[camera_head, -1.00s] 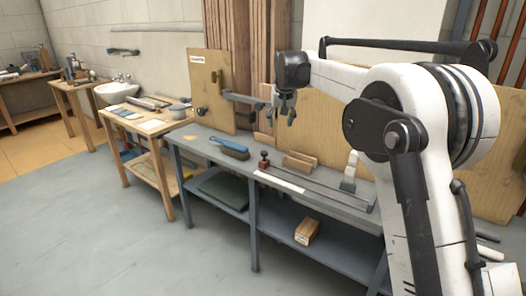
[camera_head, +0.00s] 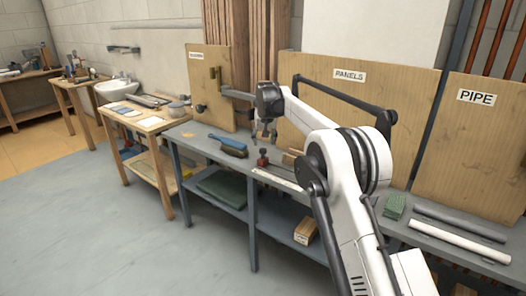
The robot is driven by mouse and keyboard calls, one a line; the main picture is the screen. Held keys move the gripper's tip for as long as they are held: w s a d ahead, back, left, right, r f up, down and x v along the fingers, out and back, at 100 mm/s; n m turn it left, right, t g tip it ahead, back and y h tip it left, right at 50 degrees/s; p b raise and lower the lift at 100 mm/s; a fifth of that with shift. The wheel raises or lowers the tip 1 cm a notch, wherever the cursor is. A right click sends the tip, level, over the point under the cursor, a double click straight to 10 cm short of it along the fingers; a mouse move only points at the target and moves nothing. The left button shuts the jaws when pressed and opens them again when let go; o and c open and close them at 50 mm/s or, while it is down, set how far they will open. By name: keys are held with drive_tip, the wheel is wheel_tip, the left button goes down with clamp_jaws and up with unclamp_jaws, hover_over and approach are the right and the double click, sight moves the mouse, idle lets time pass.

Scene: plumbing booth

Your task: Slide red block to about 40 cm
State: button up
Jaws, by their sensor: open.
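The small red block (camera_head: 262,160) stands on the grey workbench, at the left end of a track with a white strip (camera_head: 278,179) along its front. Scale marks on the strip are too small to read. My gripper (camera_head: 264,140) points down, open and empty, just above the red block. From this view I see a small gap between the fingertips and the block; exact alignment in depth is unclear. My arm hides the right part of the track.
A blue-handled brush (camera_head: 229,146) lies left of the block. A wooden block (camera_head: 291,158) sits close behind the track, partly hidden. An upright wooden board (camera_head: 208,90) stands behind the bench. A green block (camera_head: 395,206) and pipes (camera_head: 460,222) lie at the right.

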sight(263, 149)
drive_tip(key=x, duration=0.5)
drive_tip(key=shift+w+f+b, duration=0.15)
drive_tip(key=shift+f+b, duration=0.15)
drive_tip(key=shift+b, duration=0.1)
clamp_jaws()
